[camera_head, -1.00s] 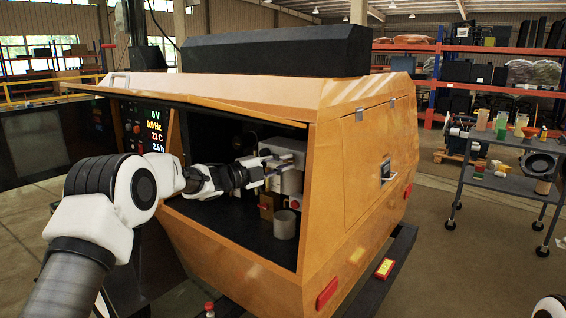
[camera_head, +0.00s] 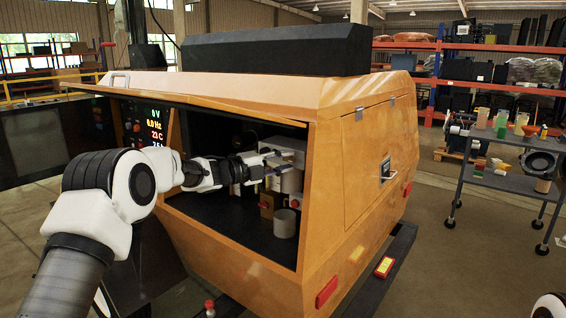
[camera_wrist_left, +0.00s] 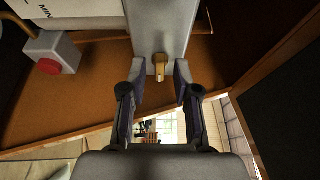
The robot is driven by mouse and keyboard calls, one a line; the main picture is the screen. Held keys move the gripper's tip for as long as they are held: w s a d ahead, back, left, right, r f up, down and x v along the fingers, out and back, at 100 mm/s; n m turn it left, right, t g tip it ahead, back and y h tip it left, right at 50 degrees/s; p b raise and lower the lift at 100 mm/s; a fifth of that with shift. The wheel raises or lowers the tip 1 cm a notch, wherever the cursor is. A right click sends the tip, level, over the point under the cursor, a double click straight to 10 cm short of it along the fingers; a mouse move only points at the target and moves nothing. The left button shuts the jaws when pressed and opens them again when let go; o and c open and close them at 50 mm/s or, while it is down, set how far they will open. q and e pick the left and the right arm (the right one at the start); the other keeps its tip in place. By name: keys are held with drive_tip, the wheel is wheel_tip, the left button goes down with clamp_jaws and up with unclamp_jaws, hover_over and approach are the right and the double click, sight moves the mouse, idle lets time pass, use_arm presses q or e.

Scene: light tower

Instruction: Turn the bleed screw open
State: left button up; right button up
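The bleed screw (camera_wrist_left: 160,67), a small brass fitting, sticks out of a grey block (camera_wrist_left: 161,28) in the left wrist view. My left gripper (camera_wrist_left: 158,77) is open, with one dark finger on each side of the screw and visible gaps between. In the head view, my left gripper (camera_head: 282,163) reaches inside the open orange machine, in front of the light grey unit there. The screw cannot be made out in the head view. My right gripper is not in view.
The orange housing (camera_head: 345,180) has a raised panel above the opening and a low sill. A grey cylinder (camera_head: 285,223) and a brown block stand below the gripper. A red button (camera_wrist_left: 49,66) shows beside the grey block. A cart (camera_head: 505,180) stands right.

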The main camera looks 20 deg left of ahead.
use_arm(q)
drive_tip(key=v, duration=1.2)
drive_tip(key=shift+w+f, duration=0.1)
